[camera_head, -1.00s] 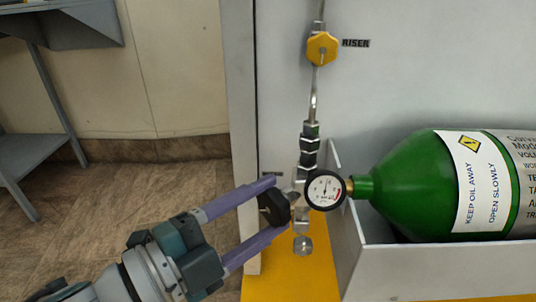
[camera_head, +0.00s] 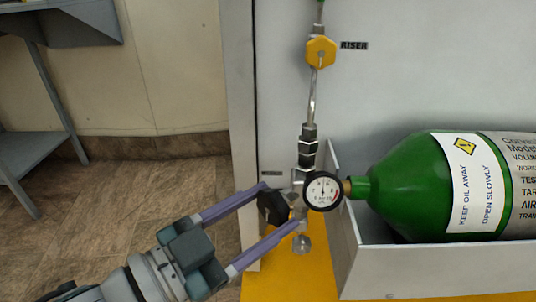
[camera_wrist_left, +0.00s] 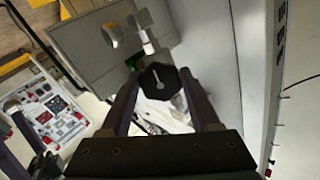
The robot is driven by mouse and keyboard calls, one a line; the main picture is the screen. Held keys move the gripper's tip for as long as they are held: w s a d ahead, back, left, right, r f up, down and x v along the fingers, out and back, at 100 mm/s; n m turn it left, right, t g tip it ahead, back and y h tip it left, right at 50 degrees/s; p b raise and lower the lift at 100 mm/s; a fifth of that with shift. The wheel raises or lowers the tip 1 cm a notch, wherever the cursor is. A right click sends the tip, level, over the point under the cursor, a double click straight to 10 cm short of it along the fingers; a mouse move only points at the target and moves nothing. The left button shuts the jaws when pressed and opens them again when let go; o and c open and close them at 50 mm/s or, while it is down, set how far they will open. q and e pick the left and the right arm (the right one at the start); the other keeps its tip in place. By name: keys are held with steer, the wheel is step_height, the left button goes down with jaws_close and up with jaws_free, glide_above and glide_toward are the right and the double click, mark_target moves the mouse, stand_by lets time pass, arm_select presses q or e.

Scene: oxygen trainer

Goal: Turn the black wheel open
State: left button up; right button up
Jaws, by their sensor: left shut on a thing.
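The black wheel (camera_head: 271,207) is a small faceted knob on the left side of the valve below the steel pipe, beside the round gauge (camera_head: 324,190). My left gripper (camera_head: 281,206) reaches in from the lower left, with its two purple fingers on either side of the wheel, shut on it. In the left wrist view the wheel (camera_wrist_left: 158,86) shows face-on between the fingers, with a pale pointer mark on its face. The fingers hide part of the wheel's rim in the head view.
A green cylinder (camera_head: 410,190) lies in a grey trough (camera_head: 375,258) on the right, joined to the gauge fitting. A yellow knob (camera_head: 320,52) marked RISER sits higher on the pipe. A grey bench (camera_head: 30,150) stands at left; floor between is clear.

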arm_select(q)
steer(key=shift+n, duration=0.4)
steer(key=o, duration=1.4)
steer(key=shift+c, duration=0.2)
steer(key=shift+s+a, duration=0.1)
steer(key=shift+s+a+p, duration=0.2)
steer(key=shift+a+p, duration=0.05)
steer(key=shift+p, duration=0.05)
steer(key=p+v, duration=0.2)
steer(key=v, duration=0.7)
